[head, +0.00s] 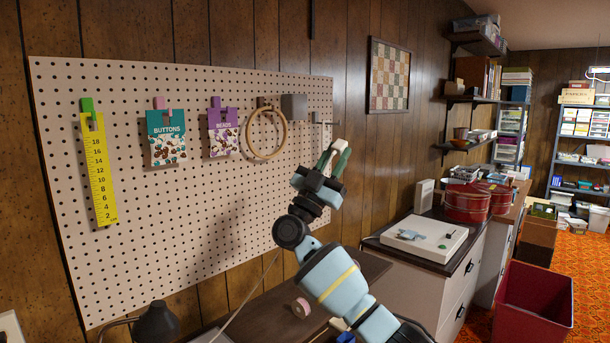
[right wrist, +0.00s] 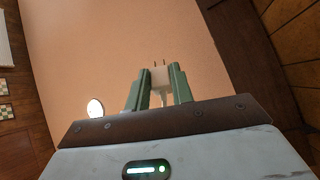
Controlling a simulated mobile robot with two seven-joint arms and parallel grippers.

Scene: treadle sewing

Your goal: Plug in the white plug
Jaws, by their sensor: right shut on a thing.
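My right gripper (head: 338,154) is raised in front of the right end of the pegboard, its green fingers pointing up. In the right wrist view the gripper (right wrist: 160,92) is shut on the white plug (right wrist: 160,76), with its two prongs pointing away from the hand and bare. My left gripper is out of view.
The pegboard (head: 185,235) carries a yellow ruler (head: 99,170), button and bead packets, a wooden hoop (head: 249,146) and a grey box (head: 294,107). Below are a black lamp (head: 157,323) and a pink tape roll (head: 301,307). A white case (head: 424,240) sits on the right cabinet.

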